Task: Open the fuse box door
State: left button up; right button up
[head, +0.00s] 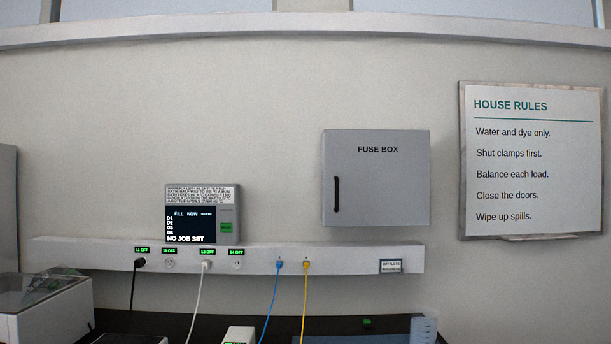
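The fuse box (390,185) is a grey wall box in the head view, right of the middle, with "FUSE BOX" printed on its front. Its door is shut. A dark vertical handle (337,195) sits near the left edge of the door. Neither of my grippers shows in the head view, so their states cannot be seen.
A white socket rail (340,257) runs below the box, with black, white, blue and yellow cables plugged in. A display panel (202,213) reading "NO JOB SET" is to the left. A "HOUSE RULES" board (533,170) hangs to the right. Equipment stands on the dark bench below.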

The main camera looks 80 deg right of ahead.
aim_at(372, 178)
jog(key=z, duration=3)
jog(key=i+l+z, duration=0.1)
jog(key=i+l, duration=0.15)
jog(key=l, duration=0.2)
jog(key=i+l, duration=0.3)
jog(key=i+l+z, duration=0.15)
jog(key=l, duration=0.35)
jog(key=i+l, duration=0.05)
jog(key=i, duration=0.05)
